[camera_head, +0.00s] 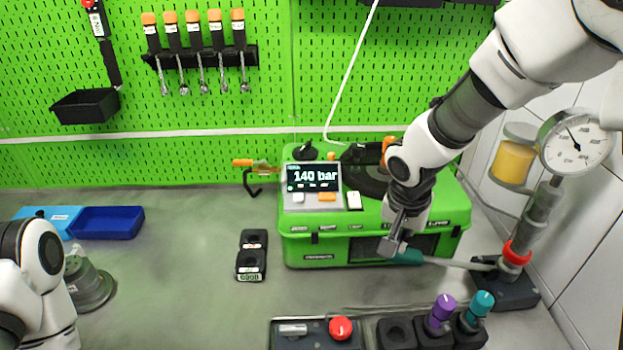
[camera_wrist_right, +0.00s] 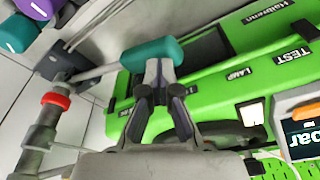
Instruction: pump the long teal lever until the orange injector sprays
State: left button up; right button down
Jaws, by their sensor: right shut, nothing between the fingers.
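The long teal lever has a teal handle (camera_head: 408,257) and a grey rod that runs right to the pump base (camera_head: 507,285). It lies low, almost level, in front of the green test unit (camera_head: 315,252). My right gripper (camera_head: 390,247) is shut and empty at the handle's left end. In the right wrist view the closed fingertips (camera_wrist_right: 158,68) are right at the teal handle (camera_wrist_right: 152,51); I cannot tell whether they touch. The orange injector (camera_head: 243,162) is at the unit's left side, with no spray visible. My left gripper is out of view.
The display (camera_head: 313,177) reads 140 bar. A round pressure gauge (camera_head: 577,143) stands on the pump at right. A black block (camera_head: 251,256), blue trays (camera_head: 107,221) and a control panel (camera_head: 315,333) with a red button lie on the bench. The bench's left middle is clear.

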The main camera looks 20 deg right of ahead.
jog(key=shift+f, duration=0.1)
dwell(0.4)
jog(key=shift+a+f+b, duration=0.15)
jog(key=shift+f+b, duration=0.75)
jog(key=shift+f, duration=0.2)
jog(key=shift+a+f+b, duration=0.15)
jog(key=shift+f+b, duration=0.75)
jog(key=shift+f, duration=0.15)
jog(key=shift+w+r, duration=0.1)
jog(key=r+p, duration=0.2)
jog(key=r, duration=0.1)
jog(key=r+p, duration=0.1)
jog(key=shift+d+r, duration=0.25)
jog(key=shift+d, duration=0.1)
notch_tip(320, 180, up, 6)
jog(key=p, duration=0.5)
